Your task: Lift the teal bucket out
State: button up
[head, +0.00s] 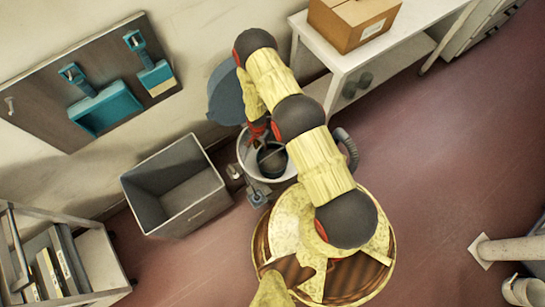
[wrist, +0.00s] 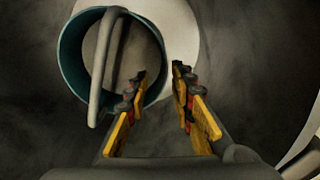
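The teal bucket (wrist: 72,62) shows in the wrist view from above, open side toward me, with a grey bar handle (wrist: 105,55) across its mouth. In the head view the bucket (head: 270,161) looks dark and sits inside a pale round vessel (head: 246,157). My gripper (wrist: 158,74) is open at the bucket's right rim. The left finger overlaps the bucket's mouth and the right finger lies outside the wall; contact cannot be told. In the head view my arm partly hides the gripper and the bucket.
The vessel's blue-grey lid (head: 224,95) stands open behind. A grey bin (head: 180,187) stands at left, beside a shelf cart (head: 95,260). A white table (head: 395,47) bears a cardboard box (head: 352,22). Teal tools hang on a wall board (head: 50,98).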

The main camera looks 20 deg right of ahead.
aim_at(262, 152)
notch_tip(262, 152, down, 5)
jog(key=shift+w+b, duration=0.15)
jog(key=shift+b, duration=0.85)
jog(key=c, duration=0.3)
grip_shut()
jog(key=shift+r, duration=0.1)
